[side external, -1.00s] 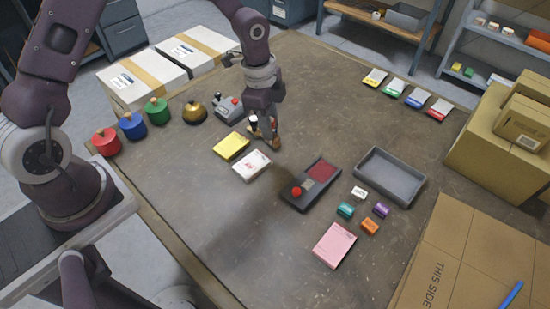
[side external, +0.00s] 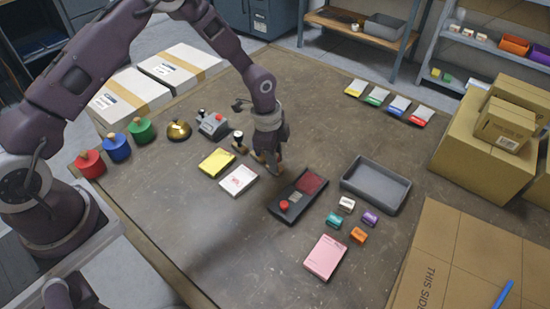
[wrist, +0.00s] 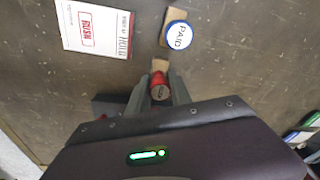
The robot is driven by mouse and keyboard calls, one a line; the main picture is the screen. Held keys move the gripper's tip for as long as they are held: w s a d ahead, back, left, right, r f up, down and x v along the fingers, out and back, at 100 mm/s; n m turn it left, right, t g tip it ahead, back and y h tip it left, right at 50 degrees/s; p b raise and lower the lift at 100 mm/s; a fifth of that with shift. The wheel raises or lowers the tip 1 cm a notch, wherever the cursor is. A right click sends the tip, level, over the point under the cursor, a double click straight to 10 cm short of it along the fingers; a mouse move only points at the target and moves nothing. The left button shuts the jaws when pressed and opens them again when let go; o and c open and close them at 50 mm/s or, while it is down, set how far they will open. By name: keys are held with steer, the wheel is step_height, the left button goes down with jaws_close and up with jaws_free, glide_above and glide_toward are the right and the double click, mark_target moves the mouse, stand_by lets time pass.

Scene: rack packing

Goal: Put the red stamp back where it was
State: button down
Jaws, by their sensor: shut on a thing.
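My gripper (side external: 267,166) is over the table between the white card (side external: 238,181) and the black tray (side external: 291,213) with a dark red pad. In the wrist view my gripper (wrist: 159,84) is shut on the red stamp (wrist: 159,91). Its red round top sits between the fingers, and its wooden base (wrist: 160,65) shows beyond it. In the side view the fingers mostly hide it, and I cannot tell whether it touches the table. A stamp with a blue-rimmed PAID top (wrist: 179,35) stands just beyond the gripper.
The card shows red RUSH and HOLD prints. A red round piece (side external: 284,206) sits on the black tray. A yellow pad (side external: 217,162), grey button box (side external: 212,125) and brass bell (side external: 178,130) are to the left. A grey bin (side external: 376,204) and small coloured blocks (side external: 333,219) are to the right.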

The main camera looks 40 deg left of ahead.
steer(key=c, duration=1.2)
jaws_free()
steer(key=shift+f, duration=0.1)
steer(key=shift+o, duration=0.2)
steer(key=s+a+r+n+t+y, duration=0.1)
steer(key=s+a+r, duration=0.1)
steer(key=r, duration=0.8)
steer(key=s+a+r+n, duration=0.1)
steer(key=s+r, duration=0.2)
steer(key=r, duration=0.8)
steer(key=s+a+r+n+t+y, duration=0.15)
steer(key=s+r+n, duration=0.25)
steer(key=s+r, duration=0.4)
steer(key=s+r+n+t, duration=0.1)
steer(key=s+r+n, duration=0.1)
steer(key=s, duration=0.6)
steer(key=s+a+r+n+t+h, duration=0.1)
steer(key=s+r+n, duration=0.1)
steer(key=s+n, duration=0.3)
steer(key=s, duration=0.3)
steer(key=shift+s, duration=0.35)
steer(key=shift+a, duration=0.15)
